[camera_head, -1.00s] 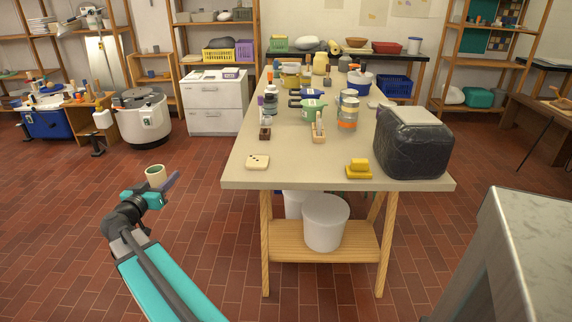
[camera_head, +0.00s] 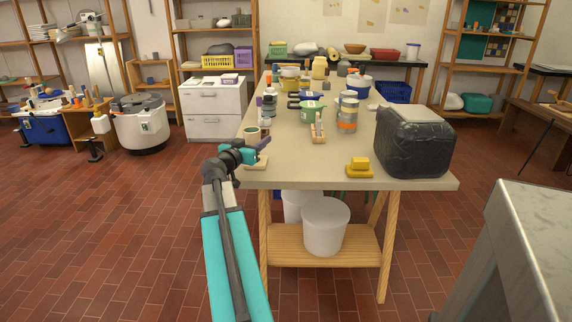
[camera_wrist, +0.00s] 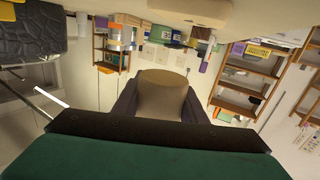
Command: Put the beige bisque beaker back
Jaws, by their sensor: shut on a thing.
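The beige bisque beaker (camera_head: 252,133) is upright in my gripper (camera_head: 257,146), its rim and inside showing from above in the head view. My gripper is shut on the beaker, which sits between the two fingers. In the wrist view, the beaker (camera_wrist: 162,93) fills the middle between the dark fingers of my gripper (camera_wrist: 161,103). In the head view the beaker overlaps the near left part of the worktable (camera_head: 305,172). I cannot tell whether it touches the tabletop.
A pale block (camera_head: 256,164) lies at the table's near left corner, partly behind my gripper. A yellow block (camera_head: 359,168) and a dark wrapped block (camera_head: 414,141) are at the near right. Bottles and jars crowd farther back.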

